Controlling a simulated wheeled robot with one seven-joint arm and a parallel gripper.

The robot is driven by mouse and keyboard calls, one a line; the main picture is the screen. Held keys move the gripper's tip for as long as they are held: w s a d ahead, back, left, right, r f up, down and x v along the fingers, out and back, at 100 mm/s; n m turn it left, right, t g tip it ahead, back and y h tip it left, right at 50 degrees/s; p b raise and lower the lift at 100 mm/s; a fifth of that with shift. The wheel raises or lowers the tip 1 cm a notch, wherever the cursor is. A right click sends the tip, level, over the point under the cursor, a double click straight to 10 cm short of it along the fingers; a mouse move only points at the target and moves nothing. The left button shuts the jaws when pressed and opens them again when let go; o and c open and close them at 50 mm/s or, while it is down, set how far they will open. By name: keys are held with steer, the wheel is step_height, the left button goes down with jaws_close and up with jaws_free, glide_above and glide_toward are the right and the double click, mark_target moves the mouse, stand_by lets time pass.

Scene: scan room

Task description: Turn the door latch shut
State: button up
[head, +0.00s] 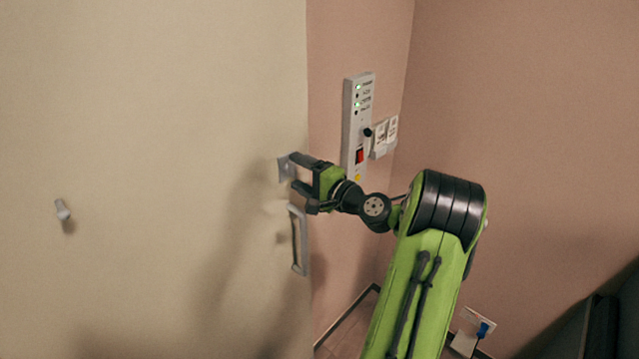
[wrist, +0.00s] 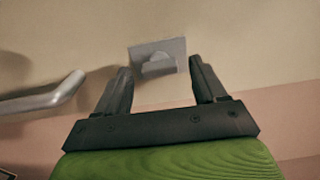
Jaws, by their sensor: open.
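The door latch (wrist: 159,58) shows in the wrist view as a grey plate with a rounded turn knob, ahead of my gripper's fingers. In the head view the latch plate (head: 284,169) sits near the right edge of the cream door (head: 150,150), partly hidden by my gripper. My gripper (head: 298,172) is open and empty at the latch. In the wrist view the two dark fingers (wrist: 160,85) stand apart on either side of the knob's line. I cannot tell whether they touch the plate. The knob's exact angle is hard to read.
A grey pull handle (head: 298,240) is fixed on the door just below my gripper; it shows at the left in the wrist view (wrist: 45,100). A control panel (head: 356,125) and wall switches (head: 384,136) are on the pink wall. A small peg (head: 62,210) sticks out of the door.

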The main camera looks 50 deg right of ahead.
steer(key=s+b, duration=0.2)
steer(key=s, duration=1.2)
steer(key=shift+s+d, duration=0.2)
steer(key=shift+s, duration=0.05)
